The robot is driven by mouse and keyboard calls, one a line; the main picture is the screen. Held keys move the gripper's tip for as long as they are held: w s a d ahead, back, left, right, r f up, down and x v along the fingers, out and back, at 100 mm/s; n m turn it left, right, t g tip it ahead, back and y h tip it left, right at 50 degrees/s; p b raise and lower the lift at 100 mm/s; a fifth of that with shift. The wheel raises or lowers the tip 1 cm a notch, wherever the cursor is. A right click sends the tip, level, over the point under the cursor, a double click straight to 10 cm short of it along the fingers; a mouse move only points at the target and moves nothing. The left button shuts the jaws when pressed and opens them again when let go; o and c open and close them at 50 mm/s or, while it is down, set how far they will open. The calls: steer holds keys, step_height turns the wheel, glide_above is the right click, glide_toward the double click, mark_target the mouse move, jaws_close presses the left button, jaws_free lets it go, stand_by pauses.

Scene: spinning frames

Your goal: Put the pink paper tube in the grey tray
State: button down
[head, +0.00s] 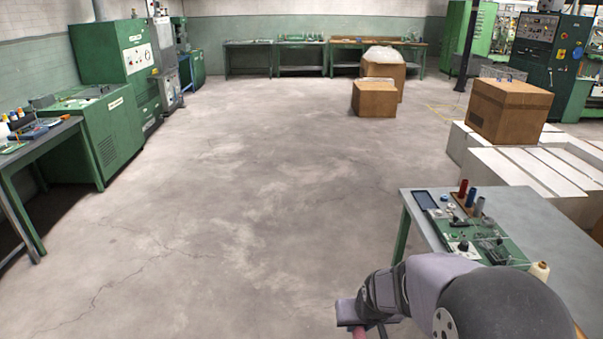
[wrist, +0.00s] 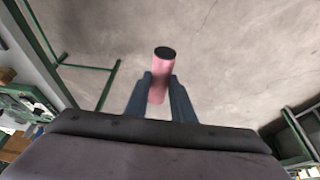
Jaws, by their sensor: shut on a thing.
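My gripper (wrist: 160,90) is shut on the pink paper tube (wrist: 161,69) in the wrist view. The tube sticks out beyond the fingertips, with its dark end facing away from my wrist. Bare concrete floor shows behind it. In the head view, my gripper (head: 368,328) is at the bottom edge, left of the grey table, and mostly cut off. A small pink bit of the tube (head: 359,333) shows there. I cannot make out the grey tray in either view.
A grey-topped table (head: 540,225) with green legs stands at the right. It bears a green device (head: 468,236), coloured spools (head: 470,195) and a cream cone (head: 539,270). White pallets and a cardboard box (head: 508,110) lie behind it. The floor (head: 230,200) is open.

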steer(key=w+d+r+m, duration=0.1)
steer(key=w+d, duration=0.2)
steer(key=d, duration=0.8)
steer(key=w+d, duration=0.3)
steer(key=d, duration=0.8)
steer(key=s+d+r+y, duration=0.1)
steer(key=s+d, duration=0.2)
steer(key=d, duration=0.7)
steer(key=s+d+r+y+b, duration=0.1)
steer(key=s+d, duration=0.3)
steer(key=d, duration=0.7)
steer(key=shift+s+n, duration=0.25)
steer(key=shift+n, duration=0.05)
steer(key=shift+a+f+p, duration=0.1)
steer(key=shift+f+p, duration=1.35)
steer(key=shift+f, duration=3.5)
steer(key=shift+f, duration=0.1)
